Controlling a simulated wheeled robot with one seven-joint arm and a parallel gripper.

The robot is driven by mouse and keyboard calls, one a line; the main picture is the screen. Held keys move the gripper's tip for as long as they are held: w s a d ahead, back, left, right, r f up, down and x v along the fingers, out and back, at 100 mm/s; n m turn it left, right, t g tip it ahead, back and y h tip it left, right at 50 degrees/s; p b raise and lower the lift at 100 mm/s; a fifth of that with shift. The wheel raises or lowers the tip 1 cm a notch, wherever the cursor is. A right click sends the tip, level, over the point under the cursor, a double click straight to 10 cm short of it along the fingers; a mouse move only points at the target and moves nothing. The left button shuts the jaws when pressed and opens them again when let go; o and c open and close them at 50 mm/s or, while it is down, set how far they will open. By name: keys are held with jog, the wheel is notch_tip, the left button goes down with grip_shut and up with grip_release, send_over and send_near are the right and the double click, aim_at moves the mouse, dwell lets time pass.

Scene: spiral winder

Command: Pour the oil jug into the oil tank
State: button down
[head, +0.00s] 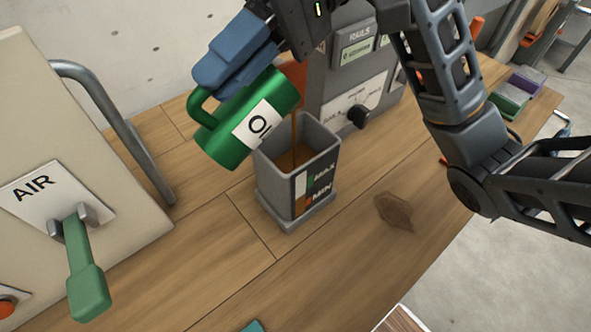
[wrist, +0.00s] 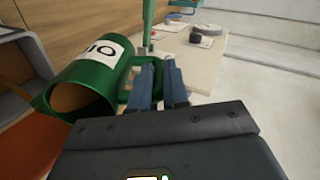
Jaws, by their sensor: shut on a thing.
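The green oil jug (head: 240,122) with a white label is tilted over the grey oil tank (head: 285,185) in the head view. A thin brown stream falls from the jug into the tank, where brown oil shows inside. The tank's front has MAX and MIN marks and a level strip. My gripper (head: 228,72) has blue fingers shut on the jug near its handle. In the wrist view the jug (wrist: 85,85) lies left of my gripper (wrist: 158,82), with brown oil in its mouth; the fingers are at its handle.
A dark brown stain (head: 394,210) marks the wooden table right of the tank. A grey control box (head: 352,70) with a black knob stands behind the tank. A beige panel labelled AIR (head: 60,150) with a green lever (head: 82,265) is at left. Front table area is mostly clear.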

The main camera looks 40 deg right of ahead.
dwell(0.4)
jog(key=shift+d+f+y+b, duration=0.1)
jog(key=shift+d+y+b, duration=0.25)
jog(key=shift+y, duration=0.15)
jog(key=shift+f, duration=0.1)
dwell(1.3)
jog(key=shift+d+f+y+b, duration=0.15)
jog(key=shift+d+y+b, duration=0.15)
jog(key=shift+b, duration=0.1)
jog(key=shift+d, duration=0.1)
dwell(1.5)
jog(key=shift+d+f+y+b, duration=0.15)
jog(key=shift+d+y+b, duration=0.2)
jog(key=shift+y, duration=0.25)
dwell(1.1)
